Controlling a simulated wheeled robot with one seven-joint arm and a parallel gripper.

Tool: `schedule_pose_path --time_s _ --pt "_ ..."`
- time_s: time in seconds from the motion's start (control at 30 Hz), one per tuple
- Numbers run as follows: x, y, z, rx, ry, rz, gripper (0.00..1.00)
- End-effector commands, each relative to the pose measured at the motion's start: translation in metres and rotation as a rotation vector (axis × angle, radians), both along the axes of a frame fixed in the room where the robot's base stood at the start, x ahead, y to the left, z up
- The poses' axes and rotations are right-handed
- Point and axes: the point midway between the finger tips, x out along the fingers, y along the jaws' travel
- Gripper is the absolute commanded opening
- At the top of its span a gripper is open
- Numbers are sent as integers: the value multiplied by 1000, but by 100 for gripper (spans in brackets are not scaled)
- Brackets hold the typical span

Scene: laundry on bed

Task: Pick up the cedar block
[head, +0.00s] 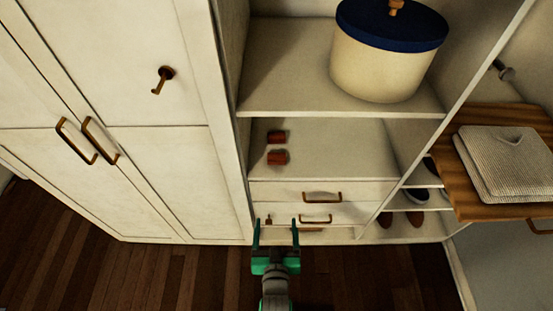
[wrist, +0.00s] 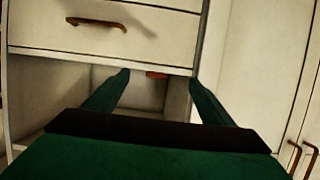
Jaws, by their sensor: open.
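Two small reddish-brown blocks lie on the open shelf above the drawers in the head view, a far one (head: 277,137) and a near one (head: 277,157). I cannot tell which is the cedar block. My gripper (head: 275,228) is open and empty in front of the unit, apart from both blocks. The wrist view seems upside down. There, a thin part of one reddish block (wrist: 157,75) shows at the shelf edge, between the tips of my gripper (wrist: 158,76) but beyond them. The rest is hidden.
Drawers with brass handles (head: 322,197) are below the shelf. White cupboard doors (head: 165,170) stand left. A cream bin with a blue lid (head: 385,60) is on the shelf above. Shoes (head: 415,196) and a wooden board with folded knitwear (head: 505,160) are right. The shelf around the blocks is clear.

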Motion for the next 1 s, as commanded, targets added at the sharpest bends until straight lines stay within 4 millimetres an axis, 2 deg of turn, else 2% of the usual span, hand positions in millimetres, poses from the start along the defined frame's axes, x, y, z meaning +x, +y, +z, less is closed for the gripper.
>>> schedule_pose_path --time_s 0.03,0.2,0.4,0.53,0.67,1.0 --pt "22 -1 6 0 -3 -2 77" --pt "80 -2 19 1 21 -4 77" --pt "128 -1 37 1 45 -4 77" --pt "143 0 45 1 54 -3 77" --pt "154 0 44 1 59 -3 77" --pt "195 0 27 1 60 -3 77"
